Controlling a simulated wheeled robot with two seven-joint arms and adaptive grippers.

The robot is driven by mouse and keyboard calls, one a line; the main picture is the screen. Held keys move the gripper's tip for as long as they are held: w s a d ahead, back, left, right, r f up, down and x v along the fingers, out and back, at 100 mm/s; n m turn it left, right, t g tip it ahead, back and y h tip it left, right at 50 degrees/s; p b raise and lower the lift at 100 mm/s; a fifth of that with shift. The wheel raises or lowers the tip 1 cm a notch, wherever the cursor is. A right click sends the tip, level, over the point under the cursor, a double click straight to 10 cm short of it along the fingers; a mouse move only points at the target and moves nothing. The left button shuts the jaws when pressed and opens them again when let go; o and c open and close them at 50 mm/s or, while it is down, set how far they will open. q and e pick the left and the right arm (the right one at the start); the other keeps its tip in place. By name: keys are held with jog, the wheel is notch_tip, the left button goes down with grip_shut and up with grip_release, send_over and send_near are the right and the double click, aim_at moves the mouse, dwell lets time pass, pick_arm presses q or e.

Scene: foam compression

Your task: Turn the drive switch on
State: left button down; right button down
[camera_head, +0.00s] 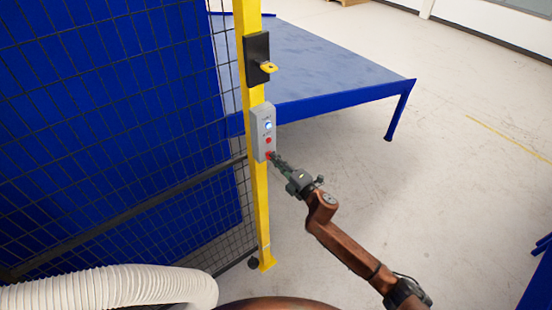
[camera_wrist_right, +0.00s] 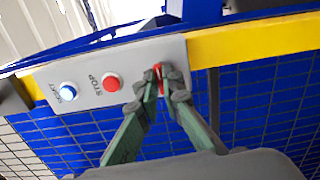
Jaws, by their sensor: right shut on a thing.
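A grey control box (camera_head: 262,125) is fixed on a yellow post. In the right wrist view the box (camera_wrist_right: 130,60) carries a lit blue-white button (camera_wrist_right: 68,92), a red button (camera_wrist_right: 111,82) beside the word STOP, and a red switch (camera_wrist_right: 160,74) at its end. My right gripper (camera_head: 273,157) reaches the lower end of the box in the head view. In the right wrist view the gripper (camera_wrist_right: 163,80) has its fingertips closed around the red switch, partly hiding it. My left gripper is not in view.
The yellow post (camera_head: 261,210) holds a black mesh fence (camera_head: 130,150) on the left. A black latch with a yellow handle (camera_head: 268,67) sits above the box. A blue table (camera_head: 330,75) stands behind. A white ribbed hose (camera_head: 110,288) lies at lower left.

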jog(key=shift+d+m, duration=0.1)
jog(key=shift+m, duration=0.4)
jog(key=c, duration=2.1)
grip_release()
jog(key=v, duration=1.2)
